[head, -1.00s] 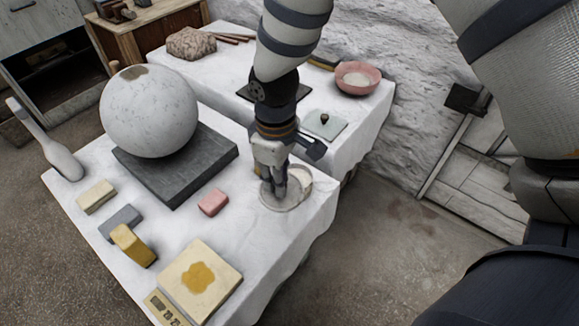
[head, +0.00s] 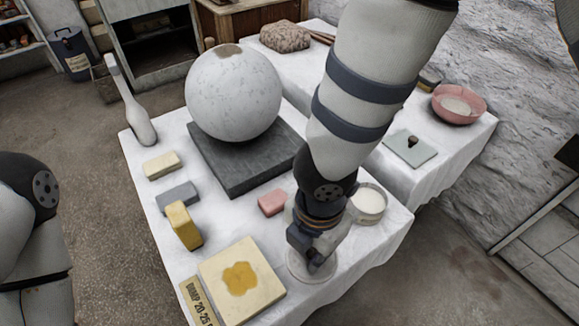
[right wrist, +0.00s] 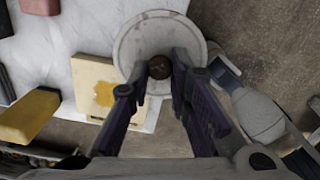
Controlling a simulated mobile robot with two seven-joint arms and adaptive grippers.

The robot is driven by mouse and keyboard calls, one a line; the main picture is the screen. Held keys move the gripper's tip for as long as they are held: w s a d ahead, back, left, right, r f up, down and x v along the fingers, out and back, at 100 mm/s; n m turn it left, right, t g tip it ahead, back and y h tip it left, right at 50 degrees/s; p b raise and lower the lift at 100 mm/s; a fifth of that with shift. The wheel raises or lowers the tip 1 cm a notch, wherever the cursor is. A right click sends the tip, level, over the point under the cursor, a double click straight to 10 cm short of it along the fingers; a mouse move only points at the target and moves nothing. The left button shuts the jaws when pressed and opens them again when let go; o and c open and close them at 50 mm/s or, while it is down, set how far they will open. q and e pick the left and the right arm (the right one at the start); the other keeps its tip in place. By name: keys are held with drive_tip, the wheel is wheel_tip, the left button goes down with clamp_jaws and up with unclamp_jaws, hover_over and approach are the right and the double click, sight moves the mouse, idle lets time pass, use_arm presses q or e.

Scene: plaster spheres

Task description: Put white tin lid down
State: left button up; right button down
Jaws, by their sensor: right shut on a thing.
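The white tin lid (head: 296,266) is a pale round disc near the table's front right edge in the head view. In the right wrist view the lid (right wrist: 133,46) shows from above with a dark brown knob (right wrist: 160,67). My right gripper (head: 316,262) is shut on that knob, one finger on each side. Whether the lid touches the cloth I cannot tell. The open tin (head: 369,202), with white contents, stands behind and right of the lid, apart from it. My left gripper is out of view.
A board with a yellow stain (head: 262,293) lies left of the lid, close by. A pink block (head: 272,203), a yellow block (head: 184,226) and a plaster sphere (head: 232,92) on a dark slab (head: 225,172) stand further back. The cloth edge drops off at right.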

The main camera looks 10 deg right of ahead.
drive_tip(key=w+f, duration=0.2)
drive_tip(key=w+d+f+b, duration=0.1)
drive_tip(key=w+f, duration=0.1)
drive_tip(key=w+d+f, duration=0.1)
drive_tip(key=w+f, duration=0.2)
drive_tip(key=shift+d+b, duration=0.1)
drive_tip(key=shift+b, duration=0.25)
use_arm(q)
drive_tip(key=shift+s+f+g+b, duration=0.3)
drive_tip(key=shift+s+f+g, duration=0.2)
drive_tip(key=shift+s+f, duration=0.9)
use_arm(e)
drive_tip(key=shift+w+d+f, duration=0.1)
drive_tip(key=shift+w+f, duration=0.1)
drive_tip(key=shift+f, duration=0.75)
drive_tip(key=shift+w+d+f, duration=0.1)
drive_tip(key=shift+w+f, duration=0.1)
drive_tip(key=shift+f, duration=0.7)
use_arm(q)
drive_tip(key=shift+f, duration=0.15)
use_arm(e)
drive_tip(key=shift+f, duration=0.25)
drive_tip(key=c, duration=1.5)
unclamp_jaws()
drive_tip(key=shift+a, duration=0.1)
drive_tip(key=shift+c, duration=0.2)
drive_tip(key=shift+o, duration=0.3)
drive_tip(key=shift+r, duration=0.1)
